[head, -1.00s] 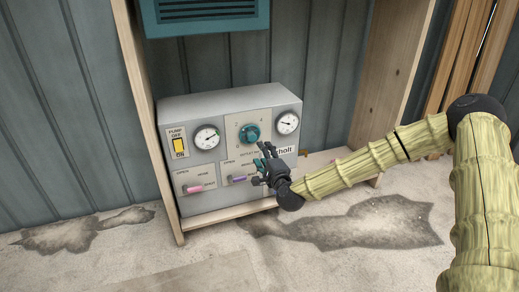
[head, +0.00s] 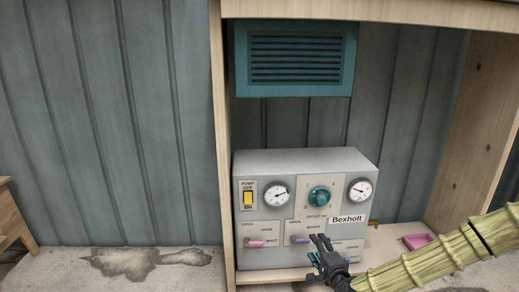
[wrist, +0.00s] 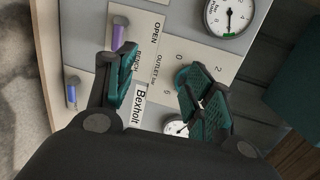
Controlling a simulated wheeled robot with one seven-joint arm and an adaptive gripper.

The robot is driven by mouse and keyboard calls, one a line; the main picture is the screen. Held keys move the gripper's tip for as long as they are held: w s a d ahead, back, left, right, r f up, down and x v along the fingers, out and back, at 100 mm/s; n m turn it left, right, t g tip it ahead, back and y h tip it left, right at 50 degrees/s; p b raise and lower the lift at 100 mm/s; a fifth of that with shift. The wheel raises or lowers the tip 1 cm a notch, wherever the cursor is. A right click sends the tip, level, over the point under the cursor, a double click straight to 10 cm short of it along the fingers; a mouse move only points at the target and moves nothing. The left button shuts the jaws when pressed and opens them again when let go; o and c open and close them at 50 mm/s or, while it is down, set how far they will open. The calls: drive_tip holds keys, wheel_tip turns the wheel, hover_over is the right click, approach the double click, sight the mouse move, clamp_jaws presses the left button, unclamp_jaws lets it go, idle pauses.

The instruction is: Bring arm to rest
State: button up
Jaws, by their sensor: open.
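My gripper (head: 318,258) is in front of the lower part of a grey control box (head: 362,163) in the head view. In the wrist view its two teal-padded fingers (wrist: 160,95) are apart with nothing between them. The box face carries a teal knob (head: 320,195), two round gauges (head: 277,194), a yellow pump switch (head: 247,199), a pink-handled lever (head: 263,244) and a purple-handled lever (head: 303,240). A blue-handled lever (wrist: 72,95) shows in the wrist view. The gripper hides part of the lower right of the face in the head view.
The box stands on the low board of a wooden frame (head: 219,150), with a teal louvred vent (head: 296,60) above. A pink tray (head: 417,241) lies right of the box. A wooden stool or table (head: 10,215) is at far left. The floor at left is clear apart from stains.

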drive_tip(key=s+a+f+n+g+y, duration=0.1)
drive_tip(key=s+a+f+n+g, duration=0.35)
drive_tip(key=s+f, duration=0.65)
drive_tip(key=s+a+f+n+g, duration=0.4)
drive_tip(key=s+f+n, duration=0.1)
drive_tip(key=s+f, duration=0.6)
drive_tip(key=s+d+f+n+g+h+p, duration=0.15)
drive_tip(key=s+d+n+g, duration=0.3)
drive_tip(key=s, duration=0.85)
drive_tip(key=s+d+f+n+g+h+p, duration=0.1)
drive_tip(key=s+d+f+n+g+h, duration=0.3)
drive_tip(key=s, duration=0.9)
wheel_tip(320, 180, up, 40)
drive_tip(key=m+t+y+p, duration=0.1)
drive_tip(key=y+p, duration=0.1)
drive_tip(key=p, duration=3.5)
drive_tip(key=shift+w+d+f, duration=0.15)
drive_tip(key=shift+w+d, duration=0.05)
drive_tip(key=shift+d, duration=0.15)
